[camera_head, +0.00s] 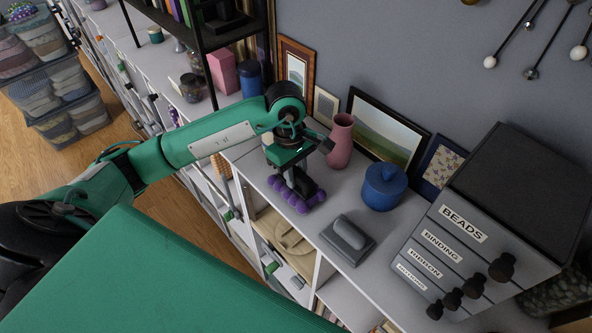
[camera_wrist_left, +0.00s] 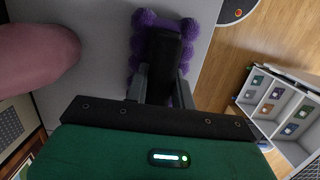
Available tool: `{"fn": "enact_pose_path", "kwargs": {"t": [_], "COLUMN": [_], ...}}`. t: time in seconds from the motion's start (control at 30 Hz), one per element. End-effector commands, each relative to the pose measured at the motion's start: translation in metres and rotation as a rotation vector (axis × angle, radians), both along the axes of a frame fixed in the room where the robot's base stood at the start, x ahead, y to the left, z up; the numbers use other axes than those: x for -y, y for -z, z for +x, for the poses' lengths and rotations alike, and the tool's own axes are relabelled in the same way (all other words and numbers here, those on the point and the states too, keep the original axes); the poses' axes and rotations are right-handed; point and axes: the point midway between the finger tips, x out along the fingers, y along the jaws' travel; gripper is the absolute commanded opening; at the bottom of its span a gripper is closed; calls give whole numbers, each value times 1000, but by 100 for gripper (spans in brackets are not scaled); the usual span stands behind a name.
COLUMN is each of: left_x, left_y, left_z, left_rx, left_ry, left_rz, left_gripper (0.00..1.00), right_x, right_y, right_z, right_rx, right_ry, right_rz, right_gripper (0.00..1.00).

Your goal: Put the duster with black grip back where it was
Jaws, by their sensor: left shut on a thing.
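The duster with black grip (camera_head: 290,197) has purple knobbly fuzz and a dark grip. My left gripper (camera_head: 298,176) is shut on the black grip, above the front edge of the grey cabinet top (camera_head: 335,195). The fuzz is at or just over the surface; I cannot tell whether it touches. In the left wrist view the purple fuzz (camera_wrist_left: 180,25) shows around the black grip, which sits between the fingers (camera_wrist_left: 162,85). My right gripper is out of view.
A pink vase (camera_head: 341,142) stands right beside the gripper, with a blue pot (camera_head: 384,187) further right. A grey block-handled tool (camera_head: 348,238) lies near the front edge. A labelled drawer unit (camera_head: 470,235) stands at right. Framed pictures (camera_head: 385,135) lean against the wall.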

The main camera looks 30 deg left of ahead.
Motion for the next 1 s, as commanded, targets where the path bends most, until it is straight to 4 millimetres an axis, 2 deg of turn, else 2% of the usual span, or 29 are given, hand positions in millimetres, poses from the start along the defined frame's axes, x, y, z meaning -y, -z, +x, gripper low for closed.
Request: {"fn": "enact_pose_path", "kwargs": {"t": [0.07,0.1,0.17,0.2,0.57,0.77,1.0], "left_x": [0,0,0,0,-1,-5,-10], "left_y": [0,0,0,0,-4,-26,-67], "left_z": [0,0,0,0,1,3,5], "left_rx": [0,0,0,0,3,7,7], "left_ry": [0,0,0,0,-1,-2,0], "left_rz": [0,0,0,0,0,1,0], "left_gripper": [0,33,44,47,47,47,47], "right_x": [0,0,0,0,-6,-6,-6], "right_y": [0,0,0,0,4,19,37], "right_z": [0,0,0,0,1,1,1], "right_rx": [0,1,1,1,2,2,2], "right_ry": [0,0,0,0,2,2,1], "right_rz": [0,0,0,0,7,7,7], "right_gripper": [36,36,36,36,36,36,36]}}
